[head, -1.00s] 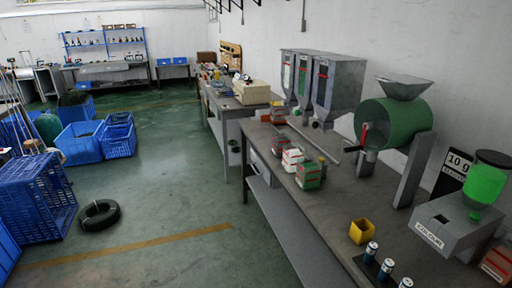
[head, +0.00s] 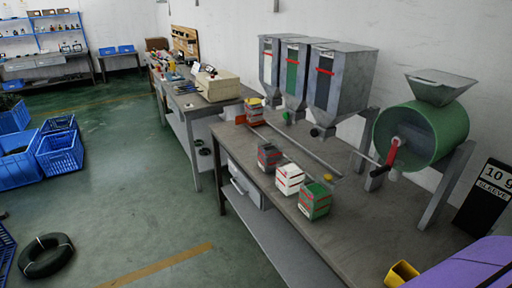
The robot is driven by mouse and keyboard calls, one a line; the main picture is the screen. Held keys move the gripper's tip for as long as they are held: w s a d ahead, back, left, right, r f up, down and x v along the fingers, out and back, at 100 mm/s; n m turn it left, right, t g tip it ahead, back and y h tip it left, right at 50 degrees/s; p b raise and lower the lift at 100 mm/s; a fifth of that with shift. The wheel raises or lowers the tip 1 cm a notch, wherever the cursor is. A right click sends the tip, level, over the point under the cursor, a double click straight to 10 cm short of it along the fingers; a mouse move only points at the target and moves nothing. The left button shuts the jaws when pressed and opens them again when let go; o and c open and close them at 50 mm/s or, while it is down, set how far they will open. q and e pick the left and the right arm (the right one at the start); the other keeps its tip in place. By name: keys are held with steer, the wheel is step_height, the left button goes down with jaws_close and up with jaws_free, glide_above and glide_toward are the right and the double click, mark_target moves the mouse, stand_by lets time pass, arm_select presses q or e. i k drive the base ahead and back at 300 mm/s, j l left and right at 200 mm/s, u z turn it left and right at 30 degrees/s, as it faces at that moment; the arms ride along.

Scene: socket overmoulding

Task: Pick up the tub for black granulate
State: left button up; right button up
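In the head view, a small dark grey tub (head: 268,157) with a reddish marking stands upright on the workbench, farthest back in a row of three. It appears to be the tub for black granulate; its label is too small to read. A white tub (head: 289,179) with red markings and a green tub (head: 315,201) with a red-and-white marking stand in front of it.
Three grey hoppers (head: 336,85) stand behind the tubs, with a long thin rail between.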

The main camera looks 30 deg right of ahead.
mark_target(270, 151)
steer(key=i+j, duration=0.1)
steer(key=i, duration=3.25)
steer(key=i+z, duration=0.15)
steer(key=z, duration=0.35)
steer(key=i+z, duration=0.15)
steer(key=z, duration=0.35)
steer(key=i+j+z, duration=0.1)
steer(key=z, duration=0.4)
